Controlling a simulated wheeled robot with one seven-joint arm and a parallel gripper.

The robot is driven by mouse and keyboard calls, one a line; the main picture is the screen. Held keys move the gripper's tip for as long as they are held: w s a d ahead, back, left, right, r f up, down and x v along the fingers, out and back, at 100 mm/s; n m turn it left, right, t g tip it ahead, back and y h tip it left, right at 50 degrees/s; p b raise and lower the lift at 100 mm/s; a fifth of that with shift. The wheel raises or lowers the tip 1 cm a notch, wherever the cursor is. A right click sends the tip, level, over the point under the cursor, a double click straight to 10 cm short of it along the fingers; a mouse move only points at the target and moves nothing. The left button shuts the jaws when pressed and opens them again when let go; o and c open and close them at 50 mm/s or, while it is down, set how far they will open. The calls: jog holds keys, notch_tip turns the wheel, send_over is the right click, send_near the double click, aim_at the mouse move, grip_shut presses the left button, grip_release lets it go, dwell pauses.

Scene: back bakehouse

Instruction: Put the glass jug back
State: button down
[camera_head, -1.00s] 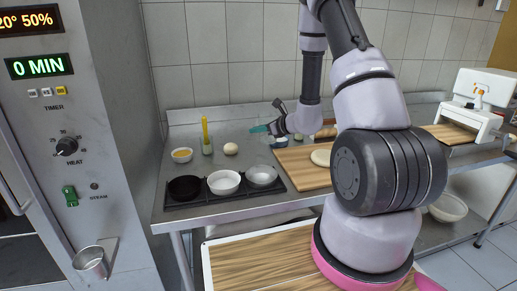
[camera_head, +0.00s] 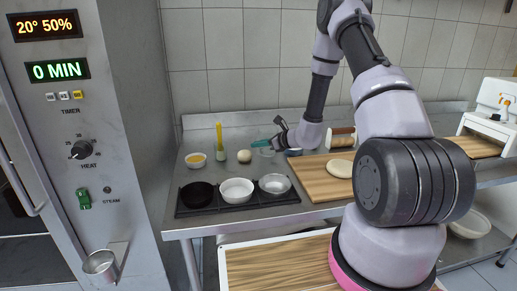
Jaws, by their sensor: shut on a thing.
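A small clear glass shape, which seems to be the glass jug (camera_head: 265,152), shows just under and left of my gripper (camera_head: 273,144) over the back of the steel worktop (camera_head: 222,176). My gripper reaches in from the right with a teal part pointing left, and it is shut on the jug. The fingertips and the jug's handle are too small to make out. I cannot tell whether the jug's base touches the worktop.
Left of my gripper stand a dough ball (camera_head: 244,157), a bottle with a yellow top (camera_head: 219,143) and an orange-filled bowl (camera_head: 195,160). In front, a black tray (camera_head: 212,209) holds three bowls. A wooden board (camera_head: 315,180) with flattened dough (camera_head: 339,168) lies right.

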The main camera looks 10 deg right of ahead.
jog(key=shift+f, duration=0.75)
jog(key=c, duration=0.9)
grip_release()
jog(key=shift+f, duration=0.15)
jog(key=r+v, duration=0.1)
jog(key=v, duration=1.1)
jog(key=s+a+r+n+g, duration=0.2)
jog(key=s+a+r+n, duration=0.15)
jog(key=r, duration=0.25)
jog(key=s+a+r+n+g+y, duration=0.1)
jog(key=s+a+r+n+g, duration=0.1)
jog(key=s+r+n, duration=0.4)
jog(key=s+a+r+n+g, duration=0.2)
jog(key=s+a+r+n, duration=0.1)
jog(key=r, duration=0.4)
jog(key=s+d+r+n+t+h, duration=0.1)
jog(key=s+d+r+n+h, duration=0.1)
jog(key=s+r+n, duration=0.1)
jog(key=s+d+r+n+t+h, duration=0.1)
jog(key=s+d+r+n+h, duration=0.2)
jog(key=s+r, duration=0.2)
jog(key=s+d+r+n+t+h, duration=0.1)
jog(key=s+d+r+n+h, duration=0.1)
jog(key=s, duration=0.5)
jog(key=shift+d+r+n+h, duration=0.15)
jog(key=shift+r+n+h, duration=0.15)
jog(key=shift+r+n, duration=0.25)
jog(key=shift+d+r+n+h, duration=0.2)
jog(key=shift+r+n+h, duration=0.15)
jog(key=shift+r, duration=0.35)
